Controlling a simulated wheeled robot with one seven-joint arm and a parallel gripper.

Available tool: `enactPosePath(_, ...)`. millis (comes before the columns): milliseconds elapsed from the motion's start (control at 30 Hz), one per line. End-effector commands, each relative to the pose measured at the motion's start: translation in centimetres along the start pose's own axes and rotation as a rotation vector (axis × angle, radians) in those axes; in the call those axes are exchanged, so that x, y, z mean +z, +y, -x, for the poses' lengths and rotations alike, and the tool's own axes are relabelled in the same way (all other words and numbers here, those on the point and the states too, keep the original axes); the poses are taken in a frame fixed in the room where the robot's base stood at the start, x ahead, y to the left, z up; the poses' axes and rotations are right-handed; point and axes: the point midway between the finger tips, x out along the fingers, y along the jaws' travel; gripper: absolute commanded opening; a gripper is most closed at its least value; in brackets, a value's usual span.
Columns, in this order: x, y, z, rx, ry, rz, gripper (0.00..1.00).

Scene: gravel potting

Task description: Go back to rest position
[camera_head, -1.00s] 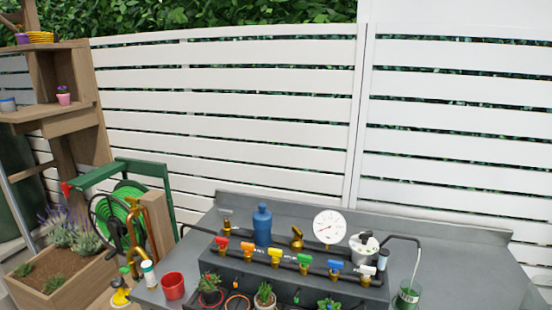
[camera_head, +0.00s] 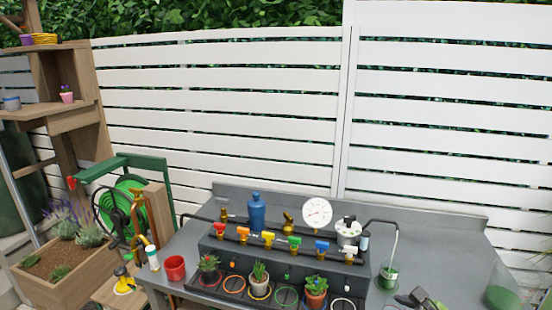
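My gripper is not clearly in view in the head view. A grey bench (camera_head: 440,240) carries a black valve rack with a row of coloured taps, among them a red tap (camera_head: 220,229), a green tap (camera_head: 294,242) and a blue tap (camera_head: 321,247). Potted plants stand in front of it: one at the left (camera_head: 209,268), one in the middle (camera_head: 259,277) and one at the right (camera_head: 316,288). A grey and green item (camera_head: 418,298) is cut off by the bottom edge; I cannot tell what it is.
A blue bottle (camera_head: 256,213), a white dial (camera_head: 317,212) and a red cup (camera_head: 175,268) stand on the bench. A green hose reel (camera_head: 122,205) and wooden planter (camera_head: 75,278) are at left. White fence stands behind.

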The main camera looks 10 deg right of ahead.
Motion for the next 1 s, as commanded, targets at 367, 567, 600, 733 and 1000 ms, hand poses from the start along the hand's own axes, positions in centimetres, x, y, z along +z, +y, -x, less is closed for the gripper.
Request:
enactPosePath(367, 14.4, 9.5, 5.0, 0.423, 0.087, 1.292, 0.77)
enactPosePath(567, 18.6, 14.3, 13.4, 0.552, 0.052, 2.057, 0.77)
enactPosePath(600, 18.7, 14.8, 14.7, 0.560, 0.039, 2.154, 0.77)
enactPosePath(733, 18.5, 15.7, 17.1, 0.573, 0.008, 2.335, 0.77)
enactPosePath(1000, 18.3, 15.9, 17.3, 0.578, 0.003, 2.362, 0.77)
